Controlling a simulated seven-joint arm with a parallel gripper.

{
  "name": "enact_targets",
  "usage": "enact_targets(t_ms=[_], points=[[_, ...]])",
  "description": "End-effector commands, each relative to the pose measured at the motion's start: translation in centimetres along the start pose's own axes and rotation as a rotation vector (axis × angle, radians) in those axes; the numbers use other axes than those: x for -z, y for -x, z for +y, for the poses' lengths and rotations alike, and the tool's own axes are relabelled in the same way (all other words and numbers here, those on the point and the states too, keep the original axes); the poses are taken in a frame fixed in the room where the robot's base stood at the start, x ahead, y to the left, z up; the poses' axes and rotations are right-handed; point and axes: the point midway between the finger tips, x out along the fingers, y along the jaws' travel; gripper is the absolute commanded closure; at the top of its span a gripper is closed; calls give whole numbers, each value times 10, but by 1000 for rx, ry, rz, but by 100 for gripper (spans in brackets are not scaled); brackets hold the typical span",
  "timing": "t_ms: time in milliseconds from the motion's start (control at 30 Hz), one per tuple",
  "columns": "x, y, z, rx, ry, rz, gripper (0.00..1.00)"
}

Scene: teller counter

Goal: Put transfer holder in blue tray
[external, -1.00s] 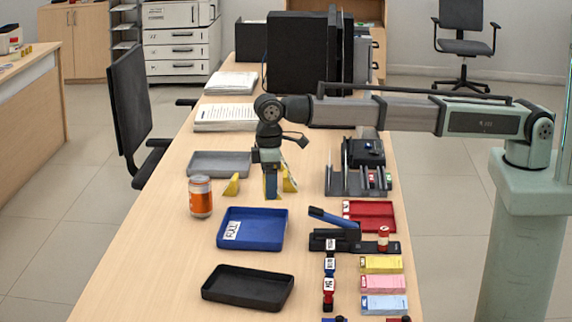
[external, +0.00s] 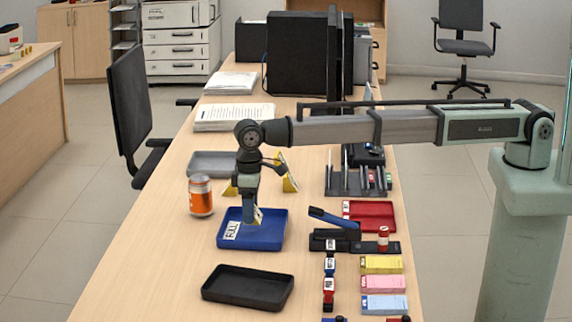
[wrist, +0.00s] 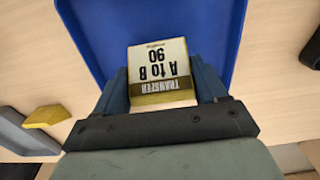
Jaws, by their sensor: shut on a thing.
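In the external view my gripper (external: 249,220) points down over the blue tray (external: 228,242), with a bit of the yellow holder (external: 259,214) showing beside the fingers. The blue tray carries a white "FULL" label and also fills the upper wrist view (wrist: 90,25). I cannot tell whether the holder touches the tray floor.
An orange can (external: 201,196) stands left of the blue tray. A black tray (external: 248,288) lies in front, a grey tray (external: 219,163) behind. Yellow wedge-shaped holders (external: 289,172) stand behind my gripper. A black stapler-like device (external: 335,225) is to the right.

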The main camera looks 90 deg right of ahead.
Motion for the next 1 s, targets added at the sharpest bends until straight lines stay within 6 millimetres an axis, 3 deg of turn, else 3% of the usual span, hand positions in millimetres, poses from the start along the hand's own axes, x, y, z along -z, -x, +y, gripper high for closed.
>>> enact_targets(t_ms=[300, 700, 733, 1000], points=[[0, -34, 0, 0, 0, 0, 59], [0, -38, 0, 0, 1, 0, 59], [0, -38, 0, 0, 1, 0, 26], [0, -37, 0, 0, 1, 0, 3]])
